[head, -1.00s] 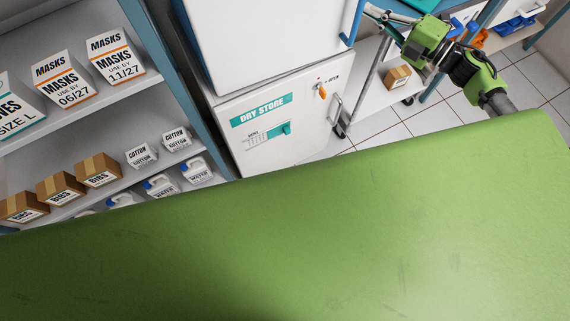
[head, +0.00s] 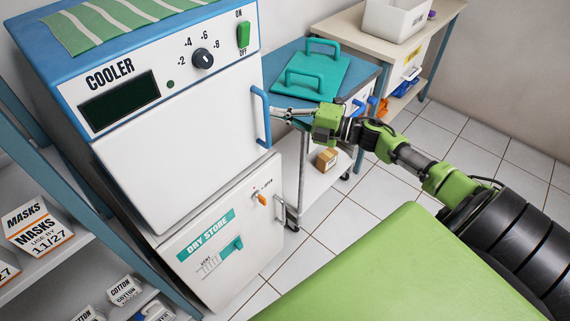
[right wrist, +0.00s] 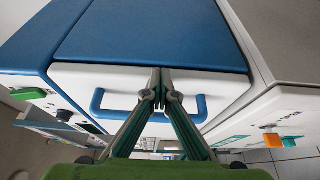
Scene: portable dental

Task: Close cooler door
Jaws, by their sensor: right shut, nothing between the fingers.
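The cooler (head: 115,65) is a blue and white unit on top of the dry store. Its white door (head: 180,145) sits against the body with no clear gap. A blue bar handle (head: 261,118) is on the door's right edge; it also shows in the right wrist view (right wrist: 97,103). My right gripper (head: 277,113) reaches in from the right beside the handle. In the right wrist view its fingertips (right wrist: 161,88) are together and empty in front of the handle's bar; I cannot tell whether they touch it. My left gripper is out of view.
The dry store (head: 215,235) with an orange latch stands below. A blue-topped trolley (head: 345,72) with a teal tray (head: 318,76) is right of the cooler. A green padded surface (head: 410,265) fills the foreground. Shelves (head: 50,262) stand at left; tiled floor is open at right.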

